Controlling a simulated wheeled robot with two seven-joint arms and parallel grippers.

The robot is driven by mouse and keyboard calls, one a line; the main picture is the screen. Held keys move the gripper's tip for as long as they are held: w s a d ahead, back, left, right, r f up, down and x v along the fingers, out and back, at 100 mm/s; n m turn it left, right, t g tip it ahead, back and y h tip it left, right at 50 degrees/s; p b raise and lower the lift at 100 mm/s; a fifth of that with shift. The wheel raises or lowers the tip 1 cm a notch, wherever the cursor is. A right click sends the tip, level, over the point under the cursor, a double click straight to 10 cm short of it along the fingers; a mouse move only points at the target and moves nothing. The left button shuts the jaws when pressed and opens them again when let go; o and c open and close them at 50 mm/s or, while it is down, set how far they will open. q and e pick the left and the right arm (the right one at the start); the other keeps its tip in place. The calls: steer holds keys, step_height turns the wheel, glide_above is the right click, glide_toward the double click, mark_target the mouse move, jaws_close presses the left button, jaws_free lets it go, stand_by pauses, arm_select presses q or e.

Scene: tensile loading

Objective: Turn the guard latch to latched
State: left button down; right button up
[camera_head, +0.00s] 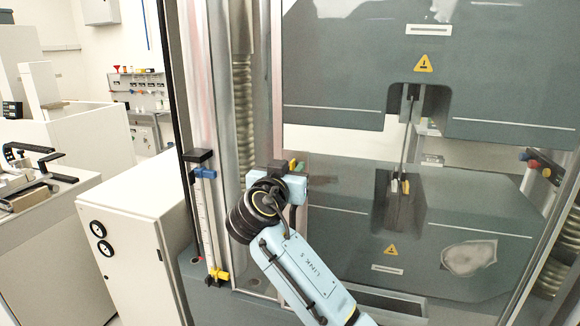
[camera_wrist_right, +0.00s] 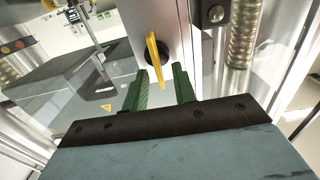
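The guard latch is a flat yellow handle (camera_wrist_right: 156,56) on a round black hub, mounted on a pale metal upright in the right wrist view. The handle runs nearly up and down in that picture, slightly tilted. My right gripper (camera_wrist_right: 160,78) is open, with green fingers on either side of the handle's near end. Gaps show between the handle and both fingers. In the head view my right wrist and gripper (camera_head: 294,172) are at the guard's left upright, with a small bit of yellow beside them. The wrist hides most of the latch there. My left gripper is not in view.
The testing machine's upper grip (camera_head: 413,92) and lower grip (camera_head: 399,188) stand behind the clear guard. A slim column with blue and yellow clamps (camera_head: 205,222) is left of my arm. A white cabinet (camera_head: 135,250) stands further left.

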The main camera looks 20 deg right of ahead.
jaws_close()
steer(key=shift+a+n, duration=0.1)
steer(key=shift+n, duration=0.3)
steer(key=shift+w+a+f+n+p, duration=0.25)
steer(key=shift+n+p, duration=0.8)
steer(key=shift+n, duration=1.8)
steer(key=shift+w+a+f+n+p, duration=0.1)
steer(key=shift+a+f+n+p, duration=0.2)
steer(key=shift+n+p, duration=1.7)
steer(key=shift+w+a+f+n+p, duration=0.15)
steer(key=shift+f+n, duration=0.2)
steer(key=shift+n, duration=3.4)
